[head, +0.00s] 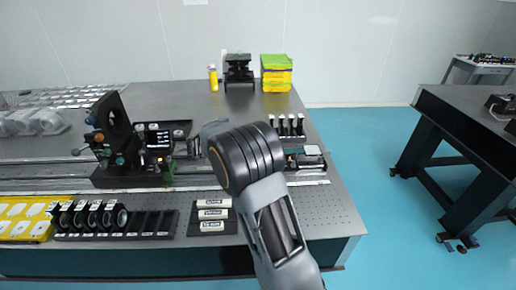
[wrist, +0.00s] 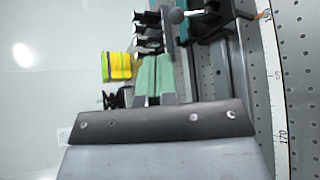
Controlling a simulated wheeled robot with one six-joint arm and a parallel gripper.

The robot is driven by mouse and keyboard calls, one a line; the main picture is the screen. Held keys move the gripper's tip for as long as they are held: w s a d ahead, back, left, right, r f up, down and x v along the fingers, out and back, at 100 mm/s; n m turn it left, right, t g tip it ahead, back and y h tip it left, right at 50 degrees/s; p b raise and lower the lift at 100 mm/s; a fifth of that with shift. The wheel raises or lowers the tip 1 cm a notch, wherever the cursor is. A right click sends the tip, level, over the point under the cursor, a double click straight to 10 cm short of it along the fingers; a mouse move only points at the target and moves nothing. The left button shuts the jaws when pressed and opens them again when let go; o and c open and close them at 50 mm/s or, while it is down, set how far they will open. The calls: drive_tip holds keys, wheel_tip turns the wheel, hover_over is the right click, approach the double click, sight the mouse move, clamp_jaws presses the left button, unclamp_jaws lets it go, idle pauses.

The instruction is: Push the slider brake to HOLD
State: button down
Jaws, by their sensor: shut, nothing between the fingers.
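The slider brake cannot be picked out for certain, and no HOLD marking is readable. In the head view a black carriage (head: 120,172) with several coloured knobs and a small lit display (head: 159,139) sits on the long rail, left of my arm. My gripper (wrist: 152,62) shows in the wrist view as two pale green fingers, shut together and empty, just below and left of the lever. Contact cannot be told. My arm hides much of the rail's middle.
Several dark posts (head: 290,124) stand behind my wrist. A small device (head: 306,158) is at the rail's right end. Labelled white blocks (head: 212,214) and a rack of round optics (head: 96,215) lie in front. A yellow-green stack (head: 276,74) is at the back. Bare tabletop (head: 170,100) lies behind.

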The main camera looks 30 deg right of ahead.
drive_tip(key=shift+r+v, duration=0.1)
drive_tip(key=shift+v, duration=0.9)
drive_tip(key=shift+r+v, duration=0.15)
drive_tip(key=shift+v, duration=0.9)
drive_tip(key=shift+w+d, duration=0.1)
drive_tip(key=shift+w, duration=0.1)
drive_tip(key=s+a+f+m+g+y, duration=0.1)
drive_tip(key=s+a+f+y, duration=0.5)
drive_tip(key=s, duration=0.4)
drive_tip(key=s+a+r+m+t+y, duration=0.2)
drive_tip(key=s+a+r+y, duration=0.1)
drive_tip(key=s, duration=0.3)
drive_tip(key=s+a+r+m+t+y+p, duration=0.1)
drive_tip(key=s+a+r+m+t+y, duration=0.1)
drive_tip(key=s, duration=0.5)
drive_tip(key=a+r+m+y, duration=0.1)
drive_tip(key=a+y, duration=0.1)
drive_tip(key=y, duration=0.1)
drive_tip(key=shift+p, duration=0.3)
